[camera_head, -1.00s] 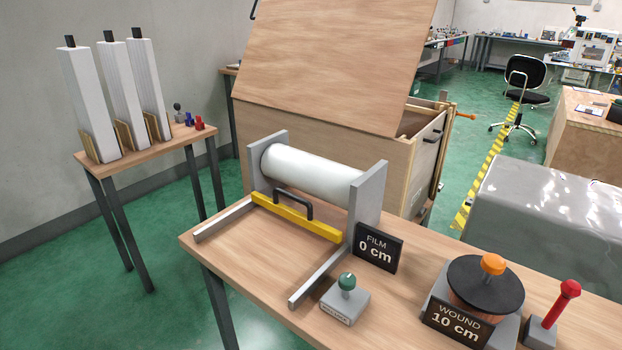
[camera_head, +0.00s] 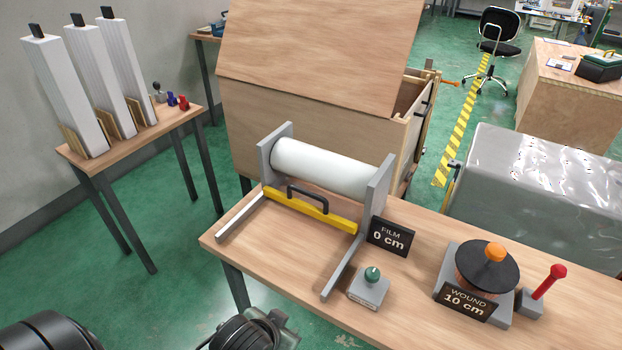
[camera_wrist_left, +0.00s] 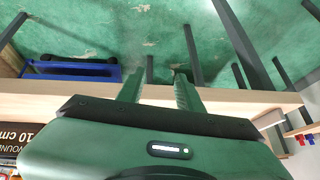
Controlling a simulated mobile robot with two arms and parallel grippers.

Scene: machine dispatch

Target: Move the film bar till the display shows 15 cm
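The yellow film bar (camera_head: 309,208) has a black handle (camera_head: 307,194) and lies across the two grey rails, close to the white film roll (camera_head: 325,169). The film display (camera_head: 390,238) reads 0 cm. My left gripper (camera_wrist_left: 158,84) shows in the left wrist view with its two fingers apart and nothing between them. In the head view, part of my left arm's end (camera_head: 250,332) shows at the bottom edge, in front of the table and apart from the bar; its fingers cannot be made out there. My right gripper is not in view.
A green-topped knob (camera_head: 372,274) stands right of the rails. Farther right are a wound display (camera_head: 467,302) reading 10 cm, a spool with an orange knob (camera_head: 495,252) and a red lever (camera_head: 549,283). The table (camera_head: 280,238) is bare between the rails.

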